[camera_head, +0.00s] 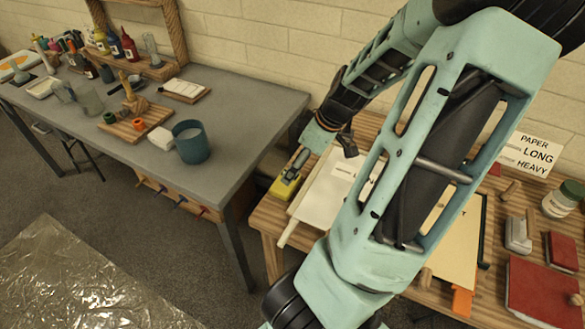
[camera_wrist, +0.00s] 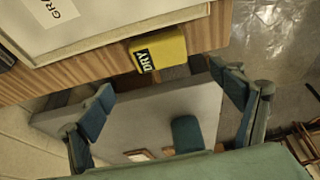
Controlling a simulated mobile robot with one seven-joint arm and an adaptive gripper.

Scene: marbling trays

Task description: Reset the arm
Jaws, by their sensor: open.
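My arm reaches across the head view, and my gripper (camera_head: 328,140) hangs over the left end of the wooden bench (camera_head: 268,222). In the wrist view my gripper (camera_wrist: 168,102) has its two blue-grey fingers spread wide, with nothing held between them. A yellow block marked DRY (camera_wrist: 160,52) sits at the bench edge, apart from the fingers in that view. It also shows as a yellow piece (camera_head: 284,187) below my gripper in the head view. My arm hides much of the bench's middle.
A grey table (camera_head: 235,100) stands at left with a blue cup (camera_head: 191,142), bottles and a wooden board (camera_head: 136,124). A red block (camera_head: 540,290) and a jar (camera_head: 562,200) stand at right. Floor shows between the tables.

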